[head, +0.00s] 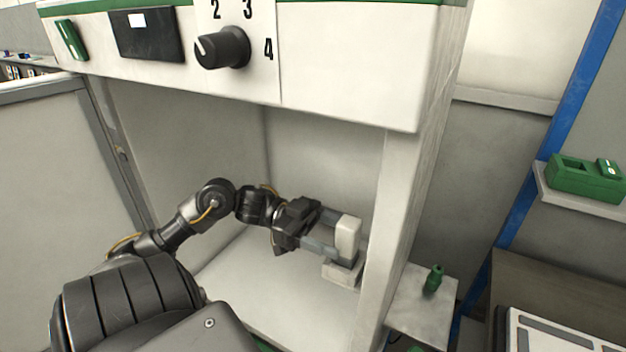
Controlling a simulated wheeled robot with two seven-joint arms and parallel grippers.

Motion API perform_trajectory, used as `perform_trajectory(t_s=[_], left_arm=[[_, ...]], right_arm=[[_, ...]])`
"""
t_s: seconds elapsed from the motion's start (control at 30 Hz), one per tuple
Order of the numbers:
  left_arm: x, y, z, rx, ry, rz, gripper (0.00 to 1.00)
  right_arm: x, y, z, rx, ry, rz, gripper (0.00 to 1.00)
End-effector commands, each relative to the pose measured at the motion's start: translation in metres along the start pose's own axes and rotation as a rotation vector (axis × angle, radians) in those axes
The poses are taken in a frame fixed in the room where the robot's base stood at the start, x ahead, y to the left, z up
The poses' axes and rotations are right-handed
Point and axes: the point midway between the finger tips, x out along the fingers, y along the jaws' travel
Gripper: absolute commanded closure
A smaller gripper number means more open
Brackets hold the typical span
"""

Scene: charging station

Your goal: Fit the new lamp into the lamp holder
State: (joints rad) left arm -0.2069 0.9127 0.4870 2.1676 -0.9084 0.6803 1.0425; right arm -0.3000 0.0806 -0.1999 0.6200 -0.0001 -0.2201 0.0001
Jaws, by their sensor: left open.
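My left gripper (343,234) reaches into the white recess under the control panel. Its jaws are open, with the fingers on either side of a pale upright block (348,238). The block stands on a dark band and a pale base (341,274) on the recess floor; whether the fingers touch it I cannot tell. A small green bottle-shaped piece (433,279) stands on a pale side shelf (420,312) at the right. I cannot tell for sure which piece is the lamp or the lamp holder. My right gripper is not in view.
The panel (350,60) with a black knob (222,48) and dark display (146,35) overhangs the recess. A white post (394,215) closes its right side. A green box with an opening (585,178) sits on a shelf at far right. The recess floor at left is clear.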

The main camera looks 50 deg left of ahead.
Motion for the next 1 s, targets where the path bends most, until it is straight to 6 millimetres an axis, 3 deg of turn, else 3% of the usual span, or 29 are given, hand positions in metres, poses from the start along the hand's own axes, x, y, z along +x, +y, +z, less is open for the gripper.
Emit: perform_trajectory(t_s=[0.2, 0.4, 1.0], left_arm=[[-0.045, -0.001, 0.005, -0.002, -0.003, -0.003, 0.40], [-0.071, 0.000, 0.003, -0.001, -0.002, -0.001, 0.40], [-0.079, 0.000, 0.000, 0.000, 0.000, 0.000, 0.40]], right_arm=[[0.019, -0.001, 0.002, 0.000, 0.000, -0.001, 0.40], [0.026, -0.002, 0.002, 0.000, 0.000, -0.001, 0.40], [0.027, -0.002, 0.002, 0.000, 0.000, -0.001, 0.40]])
